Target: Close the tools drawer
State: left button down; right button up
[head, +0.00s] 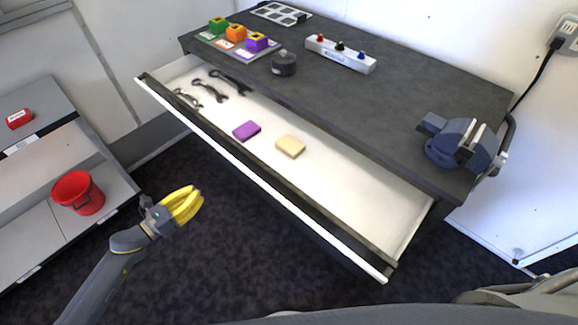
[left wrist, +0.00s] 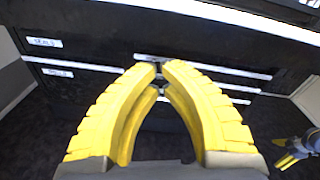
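The tools drawer (head: 345,182) is pulled well out of the dark-topped workbench (head: 400,95). Several wrenches (head: 210,90), a purple block (head: 246,130) and a beige block (head: 290,146) lie in it. My left gripper (head: 200,197) is in front of the drawer front's left half, apart from it. In the left wrist view its yellow fingers (left wrist: 160,65) meet at the tips with nothing between them. My right gripper (left wrist: 283,162) shows small at the right edge of the left wrist view; its opening is unclear. It is not seen in the head view.
A blue-grey vise (head: 458,142) sits on the bench's right end. Coloured blocks, a dark round puck (head: 284,63) and a white strip with knobs (head: 340,54) stand on top. A red bucket (head: 78,192) is on the left shelf. Dark floor is clear before the drawer.

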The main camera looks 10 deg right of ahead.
aim_at(245, 171)
pick_arm(q)
jog(key=w+d+m, duration=0.1)
jog(key=w+d, duration=0.1)
jog(key=d, duration=0.3)
jog(key=w+d+m, duration=0.1)
jog(key=w+d, duration=0.1)
jog(key=d, duration=0.3)
jog(key=w+d+m, duration=0.1)
jog(key=w+d, duration=0.2)
jog(key=d, duration=0.3)
jog(key=shift+r+h, duration=0.35)
jog(key=shift+h, duration=0.05)
pick_arm(e)
jog(key=s+a+f+y, duration=0.1)
jog(key=s+a, duration=0.2)
jog(key=a, duration=0.8)
jog(key=shift+a+f+y, duration=0.2)
jog(key=shift+a+y, duration=0.1)
